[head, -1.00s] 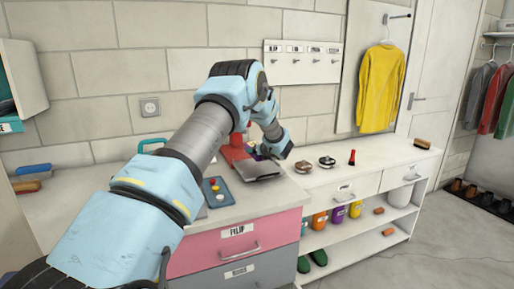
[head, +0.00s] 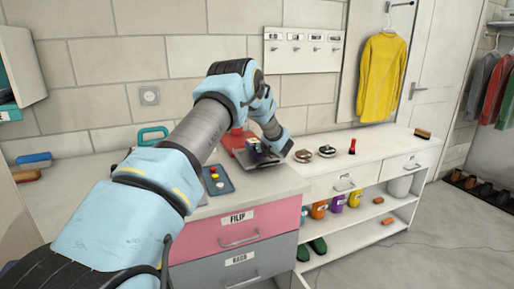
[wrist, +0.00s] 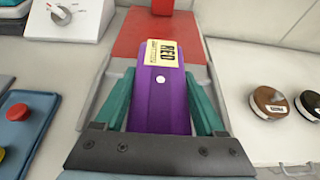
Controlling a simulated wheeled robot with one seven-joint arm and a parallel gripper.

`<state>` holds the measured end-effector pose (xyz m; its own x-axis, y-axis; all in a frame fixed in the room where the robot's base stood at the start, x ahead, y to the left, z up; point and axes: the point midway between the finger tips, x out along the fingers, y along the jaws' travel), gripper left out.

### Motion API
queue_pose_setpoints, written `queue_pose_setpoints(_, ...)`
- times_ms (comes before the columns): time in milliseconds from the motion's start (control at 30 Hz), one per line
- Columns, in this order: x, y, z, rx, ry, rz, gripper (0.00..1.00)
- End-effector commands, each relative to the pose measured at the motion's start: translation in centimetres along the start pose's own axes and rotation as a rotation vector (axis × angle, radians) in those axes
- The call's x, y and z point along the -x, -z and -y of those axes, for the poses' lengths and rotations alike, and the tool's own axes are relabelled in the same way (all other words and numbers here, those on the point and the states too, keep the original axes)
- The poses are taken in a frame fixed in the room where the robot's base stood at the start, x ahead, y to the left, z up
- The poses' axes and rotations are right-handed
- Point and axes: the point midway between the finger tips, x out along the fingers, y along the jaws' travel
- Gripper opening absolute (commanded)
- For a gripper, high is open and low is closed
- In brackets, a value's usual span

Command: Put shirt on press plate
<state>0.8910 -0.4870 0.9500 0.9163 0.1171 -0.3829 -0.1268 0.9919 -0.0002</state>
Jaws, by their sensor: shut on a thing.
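My gripper (wrist: 159,75) has its two teal fingers on either side of a purple block-like thing (wrist: 160,110) with a yellow label reading RED and a white round spot. It is shut on this thing, which also shows in the head view (head: 253,143). I cannot tell whether it is a folded shirt. It is over the red and grey press (wrist: 165,35) on the counter; contact with the grey plate (wrist: 97,98) is unclear. In the head view the red press part (head: 236,139) is partly behind my arm. A yellow shirt (head: 382,75) hangs on the wall at the right.
A blue tray with buttons (head: 217,180) lies left of the press. Two round knobs or tins (head: 304,155) and a small red item (head: 352,146) stand to the right. Several bottles (head: 337,203) are on the shelf below. The counter's right part is mostly clear.

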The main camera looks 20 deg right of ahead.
Motion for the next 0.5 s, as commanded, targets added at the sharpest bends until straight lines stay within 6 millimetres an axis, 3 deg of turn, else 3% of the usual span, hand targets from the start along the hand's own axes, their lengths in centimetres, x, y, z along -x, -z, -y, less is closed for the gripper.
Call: queue_pose_setpoints(500,-0.33,0.86,0.05,0.000,0.001,0.001,0.03)
